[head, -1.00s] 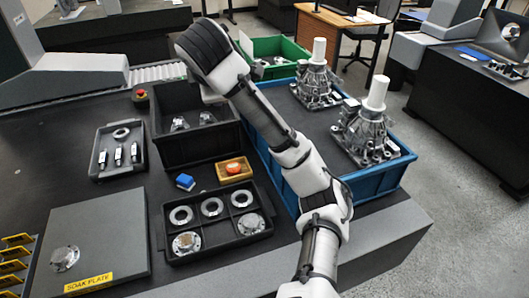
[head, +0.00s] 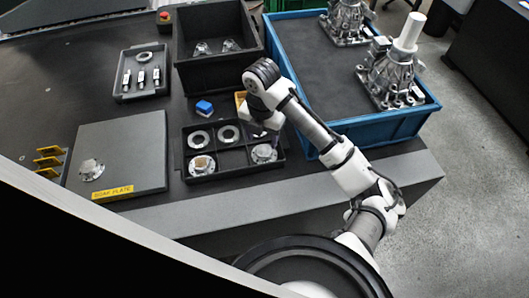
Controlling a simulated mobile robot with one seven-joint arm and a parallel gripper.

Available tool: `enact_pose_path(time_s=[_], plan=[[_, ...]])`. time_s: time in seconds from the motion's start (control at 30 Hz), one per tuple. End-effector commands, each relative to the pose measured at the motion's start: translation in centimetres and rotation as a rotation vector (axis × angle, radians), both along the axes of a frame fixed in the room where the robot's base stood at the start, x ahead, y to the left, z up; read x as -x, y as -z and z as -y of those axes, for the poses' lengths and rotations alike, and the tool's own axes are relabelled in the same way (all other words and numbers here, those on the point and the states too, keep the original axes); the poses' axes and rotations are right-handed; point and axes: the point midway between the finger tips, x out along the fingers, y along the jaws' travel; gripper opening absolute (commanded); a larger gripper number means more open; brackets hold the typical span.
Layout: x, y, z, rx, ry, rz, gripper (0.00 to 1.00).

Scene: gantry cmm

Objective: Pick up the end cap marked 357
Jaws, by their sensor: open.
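Several round metal parts lie in a black divided tray (head: 216,178). Two flanged caps sit in its front row: a left cap (head: 202,165) with a tan patch on top and a right cap (head: 264,153). Two open rings, a left ring (head: 200,138) and a right ring (head: 229,133), lie in the back row. Another flanged cap (head: 91,169) rests on the grey soak plate (head: 135,140). No number is readable on any cap, so I cannot tell which is 357. My gripper (head: 258,131) is open above the tray's back right, partly hidden by my wrist, which also covers that compartment.
A deep black bin (head: 217,73) stands further back. A blue crate (head: 310,75) with metal housings (head: 390,76) is at right.

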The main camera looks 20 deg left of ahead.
Motion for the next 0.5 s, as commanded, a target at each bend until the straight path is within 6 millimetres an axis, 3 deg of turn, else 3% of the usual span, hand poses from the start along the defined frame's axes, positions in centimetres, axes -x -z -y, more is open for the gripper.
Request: enact_pose_path(time_s=[0.27,0.5], plan=[[-0.1,1.7,0.1,-0.001,0.002,-0.001,0.56],[-0.7,5.0,0.4,0.0,0.002,-0.002,0.56]])
